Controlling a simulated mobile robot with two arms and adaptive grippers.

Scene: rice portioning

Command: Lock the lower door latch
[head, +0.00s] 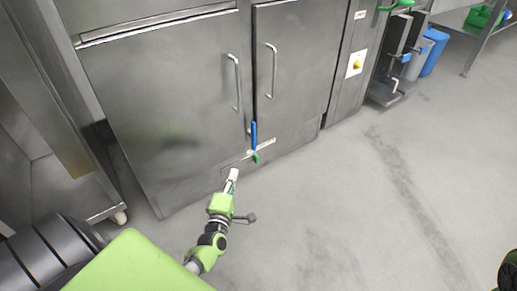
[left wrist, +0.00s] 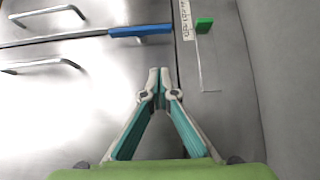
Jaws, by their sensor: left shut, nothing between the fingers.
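The steel cabinet has two upright doors, a left door (head: 165,100) and a right door (head: 295,65), both looking closed. A blue latch handle (head: 253,135) stands upright low at the seam between them. It also shows in the left wrist view (left wrist: 140,30). Just below it is a small green piece (head: 256,158), seen in the left wrist view (left wrist: 204,25) beside a white label. I cannot tell whether the latch is locked. My left gripper (head: 234,173) is shut and empty, below and left of the blue handle, apart from it. Its fingertips (left wrist: 159,71) point toward the cabinet front.
Long door handles (head: 238,82) and (head: 273,70) stand above the latch. A steel rack on a caster (head: 120,217) is at the left. A yellow switch (head: 356,64) and blue bin (head: 432,52) are to the right. The grey floor (head: 350,200) in front is clear.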

